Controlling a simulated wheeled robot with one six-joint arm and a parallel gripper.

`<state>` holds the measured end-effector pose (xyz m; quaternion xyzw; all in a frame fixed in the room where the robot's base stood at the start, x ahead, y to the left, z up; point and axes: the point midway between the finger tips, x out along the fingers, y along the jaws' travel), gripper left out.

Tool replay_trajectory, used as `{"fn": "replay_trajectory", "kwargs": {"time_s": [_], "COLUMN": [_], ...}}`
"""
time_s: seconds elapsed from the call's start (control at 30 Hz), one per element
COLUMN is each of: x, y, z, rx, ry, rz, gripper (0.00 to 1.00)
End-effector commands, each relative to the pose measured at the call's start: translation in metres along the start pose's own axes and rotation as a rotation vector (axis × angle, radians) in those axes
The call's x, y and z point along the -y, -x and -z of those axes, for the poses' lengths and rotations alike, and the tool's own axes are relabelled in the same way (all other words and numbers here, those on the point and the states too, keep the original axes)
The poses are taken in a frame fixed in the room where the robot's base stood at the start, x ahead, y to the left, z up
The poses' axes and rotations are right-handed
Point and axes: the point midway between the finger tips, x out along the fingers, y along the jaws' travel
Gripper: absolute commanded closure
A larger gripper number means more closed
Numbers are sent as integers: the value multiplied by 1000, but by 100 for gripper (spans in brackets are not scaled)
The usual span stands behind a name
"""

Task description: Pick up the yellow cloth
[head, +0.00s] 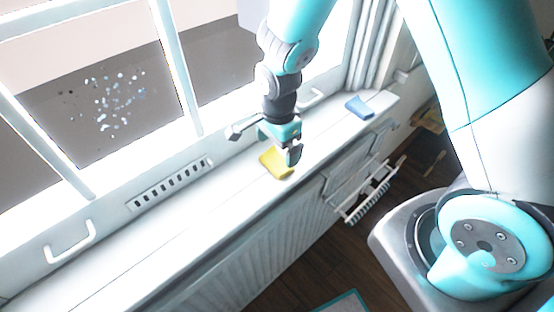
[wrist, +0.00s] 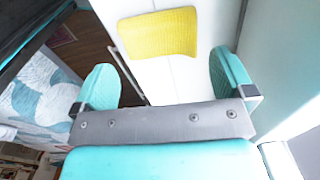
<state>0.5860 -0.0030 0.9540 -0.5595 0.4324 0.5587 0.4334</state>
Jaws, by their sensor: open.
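The yellow cloth (head: 272,166) lies flat on the white window sill, partly hidden by my gripper in the head view. My gripper (head: 292,152) is over the sill, right at the cloth in that view. In the wrist view the yellow cloth (wrist: 159,33) lies beyond the fingertips, near the top of the picture. The two teal fingers of my gripper (wrist: 165,80) are wide apart with nothing between them. The gripper looks to be above the sill, apart from the cloth.
A blue cloth (head: 359,107) lies farther right on the sill (head: 215,205). The window frame (head: 177,70) with its handles stands close behind. A white rack (head: 368,195) hangs below the sill's front edge. The sill left of the yellow cloth is clear.

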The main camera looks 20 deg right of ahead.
Motion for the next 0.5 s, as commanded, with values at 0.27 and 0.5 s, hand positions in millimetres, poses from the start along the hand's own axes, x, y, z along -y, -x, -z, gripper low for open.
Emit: {"fn": "replay_trajectory", "kwargs": {"time_s": [0.27, 0.5], "x": [-1, 0], "y": [-38, -46], "z": [-4, -4], "rx": [0, 0], "ry": [0, 0], "rz": [-6, -1], "gripper": [0, 0]}}
